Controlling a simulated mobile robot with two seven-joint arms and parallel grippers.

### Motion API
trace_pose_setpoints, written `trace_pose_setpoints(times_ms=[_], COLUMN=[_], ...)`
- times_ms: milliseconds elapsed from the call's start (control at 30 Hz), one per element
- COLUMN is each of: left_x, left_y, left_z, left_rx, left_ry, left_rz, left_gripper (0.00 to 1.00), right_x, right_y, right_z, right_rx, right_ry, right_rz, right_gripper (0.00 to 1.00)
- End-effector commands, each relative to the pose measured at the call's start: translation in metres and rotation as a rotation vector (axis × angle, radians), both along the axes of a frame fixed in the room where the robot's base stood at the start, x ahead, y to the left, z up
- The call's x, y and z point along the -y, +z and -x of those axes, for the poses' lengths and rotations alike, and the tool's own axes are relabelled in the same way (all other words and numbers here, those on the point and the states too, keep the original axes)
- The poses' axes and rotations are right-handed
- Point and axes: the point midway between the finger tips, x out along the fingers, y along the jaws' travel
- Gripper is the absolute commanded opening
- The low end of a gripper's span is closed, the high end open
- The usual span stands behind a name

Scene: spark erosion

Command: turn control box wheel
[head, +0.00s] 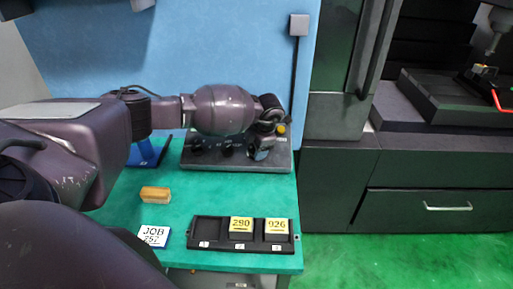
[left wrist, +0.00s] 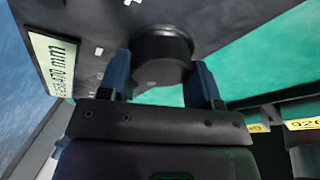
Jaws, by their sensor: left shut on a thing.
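The control box (head: 205,162) is a dark box with several knobs, standing at the back of the green table against the blue panel. My left arm reaches across above it, and my left gripper (head: 262,150) is at its right end. In the left wrist view the control box face (left wrist: 90,25) carries a dark round wheel (left wrist: 160,45). The two blue-grey fingers of the left gripper (left wrist: 161,68) are shut on the wheel, one on each side. In the head view the gripper and arm largely hide the wheel. My right gripper is not in view.
On the green table (head: 130,205) are a wooden block (head: 155,195), a "JOB 257" card (head: 153,236) and a black tray (head: 209,229) holding yellow-labelled blocks 290 (head: 241,225) and 926 (head: 276,226). A dark machine (head: 440,165) stands at the right.

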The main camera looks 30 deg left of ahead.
Motion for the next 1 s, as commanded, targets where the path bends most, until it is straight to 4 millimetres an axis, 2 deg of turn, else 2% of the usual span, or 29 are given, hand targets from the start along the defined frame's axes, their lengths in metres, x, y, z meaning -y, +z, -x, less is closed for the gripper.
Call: trace_pose_setpoints(times_ms=[133, 167, 300, 333, 667, 767, 1000], left_x=[0.001, 0.001, 0.000, 0.000, 0.001, 0.003, 0.015], left_y=[-0.005, -0.005, -0.005, -0.005, 0.001, 0.011, 0.051], left_z=[0.003, 0.003, 0.003, 0.003, 0.001, 0.001, 0.003], left_rx=[-0.009, -0.008, -0.008, -0.008, -0.003, -0.001, -0.001], left_ry=[0.000, 0.001, 0.002, 0.002, 0.003, 0.002, 0.002], left_rz=[0.002, 0.002, 0.001, 0.001, 0.000, 0.001, 0.001], left_gripper=[0.34, 0.60, 0.81, 0.83, 0.83, 0.83, 0.83], right_x=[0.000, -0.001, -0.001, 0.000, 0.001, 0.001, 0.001], right_y=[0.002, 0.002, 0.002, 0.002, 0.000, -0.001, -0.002], right_z=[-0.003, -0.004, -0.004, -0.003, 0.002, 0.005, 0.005], right_rx=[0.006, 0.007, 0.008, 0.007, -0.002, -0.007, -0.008], right_ry=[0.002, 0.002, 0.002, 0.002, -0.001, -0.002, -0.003], right_rz=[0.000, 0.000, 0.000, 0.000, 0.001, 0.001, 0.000], right_gripper=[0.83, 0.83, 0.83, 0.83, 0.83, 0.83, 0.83])
